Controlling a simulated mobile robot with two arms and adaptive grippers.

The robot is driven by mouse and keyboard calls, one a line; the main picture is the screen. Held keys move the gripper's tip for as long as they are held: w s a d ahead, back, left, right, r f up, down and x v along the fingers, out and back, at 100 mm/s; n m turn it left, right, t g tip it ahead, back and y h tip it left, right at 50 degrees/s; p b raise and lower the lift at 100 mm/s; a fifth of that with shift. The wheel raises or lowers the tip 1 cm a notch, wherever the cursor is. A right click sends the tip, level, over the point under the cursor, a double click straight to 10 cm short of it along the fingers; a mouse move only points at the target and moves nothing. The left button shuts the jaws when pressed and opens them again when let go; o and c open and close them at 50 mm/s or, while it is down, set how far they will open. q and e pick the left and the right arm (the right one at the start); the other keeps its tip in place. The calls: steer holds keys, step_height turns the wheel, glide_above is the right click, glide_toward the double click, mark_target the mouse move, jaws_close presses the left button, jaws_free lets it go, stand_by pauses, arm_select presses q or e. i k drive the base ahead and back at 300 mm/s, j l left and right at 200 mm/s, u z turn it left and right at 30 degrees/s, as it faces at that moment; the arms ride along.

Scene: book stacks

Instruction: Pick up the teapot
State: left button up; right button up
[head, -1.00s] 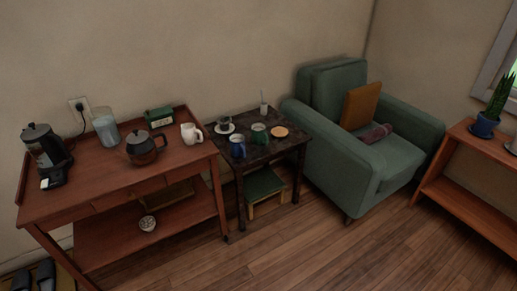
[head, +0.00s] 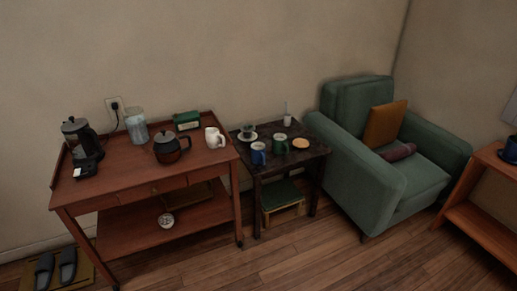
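The teapot (head: 167,149) is dark with a rounded body, a lid and a handle on its right side. It stands upright on top of the reddish wooden cart (head: 120,178) at the left, against the wall. Neither of my grippers shows in the head view.
On the cart stand a coffee maker (head: 80,144), a clear jar (head: 137,128), a green box (head: 186,120) and a white mug (head: 214,138). A dark side table (head: 270,166) with cups and a green armchair (head: 373,185) stand to the right. Slippers (head: 56,268) lie on the floor at lower left. The front floor is clear.

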mark_target(169, 153)
steer(key=i+u, duration=0.2)
steer(key=u, duration=0.85)
